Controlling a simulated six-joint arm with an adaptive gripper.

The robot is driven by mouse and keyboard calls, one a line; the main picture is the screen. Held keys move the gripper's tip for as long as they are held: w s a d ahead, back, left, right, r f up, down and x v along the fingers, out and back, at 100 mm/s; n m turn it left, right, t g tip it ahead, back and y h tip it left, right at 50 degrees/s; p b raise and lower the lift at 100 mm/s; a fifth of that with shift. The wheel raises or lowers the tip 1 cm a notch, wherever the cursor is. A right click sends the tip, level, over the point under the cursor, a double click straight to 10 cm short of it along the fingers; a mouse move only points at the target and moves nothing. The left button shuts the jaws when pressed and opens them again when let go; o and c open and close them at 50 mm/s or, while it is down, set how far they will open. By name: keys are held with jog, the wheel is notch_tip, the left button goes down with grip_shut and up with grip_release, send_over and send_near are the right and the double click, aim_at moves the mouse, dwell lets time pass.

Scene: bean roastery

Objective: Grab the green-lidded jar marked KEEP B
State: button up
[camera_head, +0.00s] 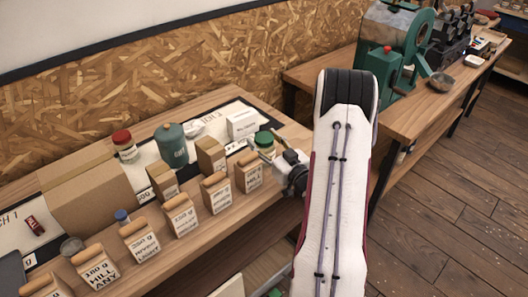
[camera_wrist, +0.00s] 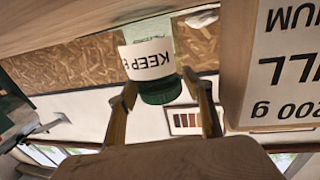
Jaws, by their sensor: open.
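The green-lidded jar (camera_head: 264,143) stands at the right end of the table in the head view, beside the front row of bags. In the wrist view, which is upside down, the jar's white label (camera_wrist: 148,60) reads "KEEP" and the start of a further letter, with its green lid (camera_wrist: 160,90) toward me. My gripper (camera_head: 260,153) is beside the jar. In the wrist view my gripper (camera_wrist: 161,82) is open, with one finger on each side of the jar around the lid. I cannot tell whether either finger touches it.
A labelled bag (camera_wrist: 280,75) stands close on the right in the wrist view. In the head view a row of bags (camera_head: 218,196) lines the front, with a white box (camera_head: 242,125), a teal canister (camera_head: 171,145) and a red-lidded jar (camera_head: 124,145) behind.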

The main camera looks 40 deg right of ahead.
jog(key=c, duration=1)
jog(key=shift+r, duration=0.15)
jog(key=shift+r, duration=4.85)
